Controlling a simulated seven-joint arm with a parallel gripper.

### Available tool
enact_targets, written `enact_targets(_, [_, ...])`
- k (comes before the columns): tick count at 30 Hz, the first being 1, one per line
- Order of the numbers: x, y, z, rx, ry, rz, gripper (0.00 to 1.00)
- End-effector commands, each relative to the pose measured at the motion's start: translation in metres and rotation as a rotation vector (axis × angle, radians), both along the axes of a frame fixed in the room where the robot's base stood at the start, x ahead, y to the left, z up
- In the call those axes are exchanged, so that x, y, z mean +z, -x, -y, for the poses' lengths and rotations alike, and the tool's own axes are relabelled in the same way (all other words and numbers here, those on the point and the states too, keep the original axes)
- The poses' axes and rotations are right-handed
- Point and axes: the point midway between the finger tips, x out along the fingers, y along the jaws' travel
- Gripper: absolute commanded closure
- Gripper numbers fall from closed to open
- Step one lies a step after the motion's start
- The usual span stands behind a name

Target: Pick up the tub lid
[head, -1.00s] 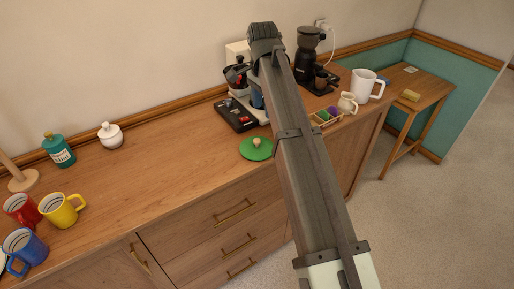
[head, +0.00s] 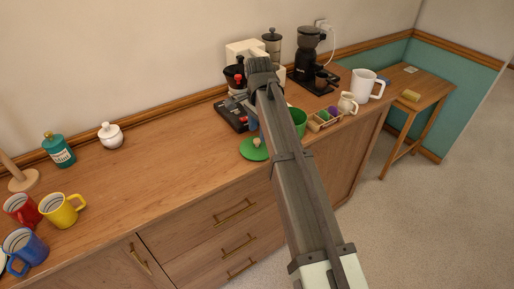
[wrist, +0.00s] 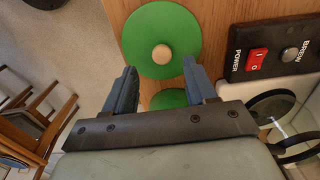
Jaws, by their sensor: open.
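The tub lid (head: 252,151) is a flat green disc with a pale wooden knob, lying on the wooden counter near its front edge. In the wrist view the lid (wrist: 178,22) lies just past my fingertips, with its knob roughly in line with the gap. My gripper (wrist: 160,66) is open and empty, its two blue fingers apart. In the head view my arm hides most of the gripper, which is close above and behind the lid. A green tub (head: 299,118) stands right of my arm; a green shape (wrist: 168,99) also shows between the fingers.
A black switch panel (wrist: 275,50) with a red power switch lies beside the lid. Mugs (head: 62,211) stand far left. The counter left of the lid is clear.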

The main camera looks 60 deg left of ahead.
Motion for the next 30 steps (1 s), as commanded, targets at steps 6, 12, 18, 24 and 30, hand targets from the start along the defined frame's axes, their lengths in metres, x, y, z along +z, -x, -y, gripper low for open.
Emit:
enact_targets(6, [-0.026,0.004,-0.003,0.000,0.002,-0.001,0.44])
enact_targets(12, [-0.046,0.004,-0.003,0.000,0.001,0.000,0.44])
enact_targets(18, [-0.046,0.003,-0.003,0.000,0.000,0.000,0.44])
enact_targets(24, [-0.046,0.003,-0.003,0.000,0.001,0.000,0.61])
enact_targets(30, [-0.046,0.003,-0.003,0.000,0.001,0.000,0.80])
